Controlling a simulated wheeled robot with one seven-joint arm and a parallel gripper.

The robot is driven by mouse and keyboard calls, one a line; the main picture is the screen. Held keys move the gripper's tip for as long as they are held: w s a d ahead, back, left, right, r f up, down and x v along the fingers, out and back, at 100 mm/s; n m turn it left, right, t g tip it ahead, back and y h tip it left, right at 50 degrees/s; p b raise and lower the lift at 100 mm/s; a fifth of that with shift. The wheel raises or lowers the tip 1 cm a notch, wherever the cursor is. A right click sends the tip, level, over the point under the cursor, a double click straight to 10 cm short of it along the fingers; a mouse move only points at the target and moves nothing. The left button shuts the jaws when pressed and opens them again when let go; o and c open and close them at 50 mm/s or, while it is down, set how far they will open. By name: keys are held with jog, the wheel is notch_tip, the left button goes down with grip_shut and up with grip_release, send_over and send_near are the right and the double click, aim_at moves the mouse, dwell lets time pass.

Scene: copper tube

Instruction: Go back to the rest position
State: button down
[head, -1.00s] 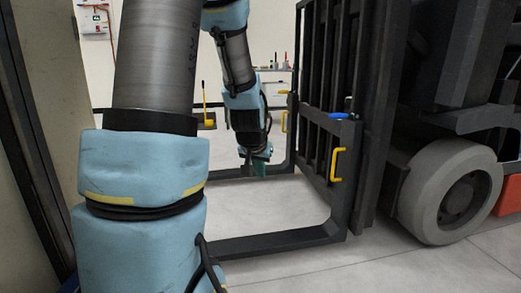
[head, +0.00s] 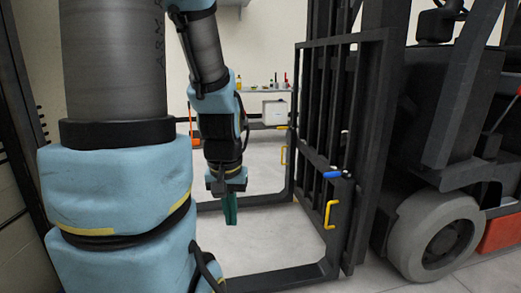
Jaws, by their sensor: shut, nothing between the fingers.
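My gripper (head: 230,212) hangs fingers down in the head view, left of the middle, with its teal fingers together and nothing seen between them. It is in the air in front of the forklift's fork frame and touches nothing that I can see. My arm fills the left side of the view. No copper tube is visible.
A dark forklift (head: 440,150) stands on the right, with its mast and upright grille close to my gripper's right. A yellow handle (head: 329,214) and a blue lever (head: 336,174) sit on it. A shelf (head: 265,91) with bottles stands behind. Pale floor (head: 262,234) lies below.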

notch_tip(320, 180, up, 17)
jog(key=p, duration=1.4)
jog(key=shift+p, duration=0.3)
